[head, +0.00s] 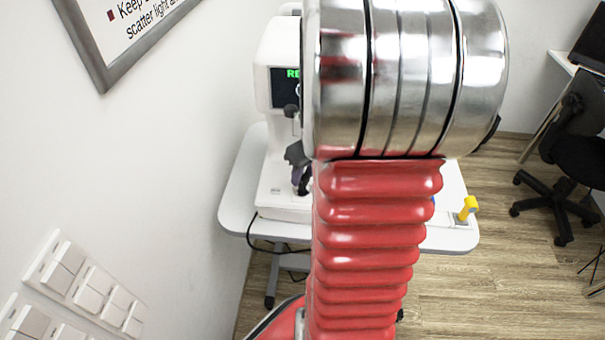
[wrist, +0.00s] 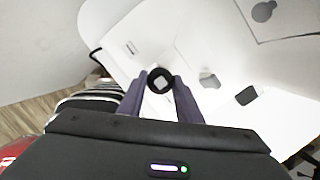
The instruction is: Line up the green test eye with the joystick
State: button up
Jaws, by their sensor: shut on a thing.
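The eye test machine (head: 276,52) is white and stands on a white table. Its dark screen (head: 283,88) shows part of some green lettering and a bit of a pale curve; my arm hides the rest. I cannot make out the green test eye. In the wrist view my gripper (wrist: 160,84) is shut, its two dark purple fingers on either side of a round black knob with a pale centre, which looks like the joystick (wrist: 160,73). In the head view my gripper (head: 301,178) shows only in part, dark, low beside the machine's base.
The white table (head: 236,205) has a yellow item (head: 468,207) at its right edge. A black cable (head: 262,240) hangs at its front. An office chair (head: 575,150) stands at the right, and wall switches (head: 85,285) are at the lower left. The wooden floor (head: 480,290) is clear between.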

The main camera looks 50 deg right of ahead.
jog(key=o, duration=1.1)
jog(key=shift+r, duration=0.1)
jog(key=v, duration=1.3)
jog(key=shift+s+r, duration=0.15)
jog(key=shift+r, duration=0.15)
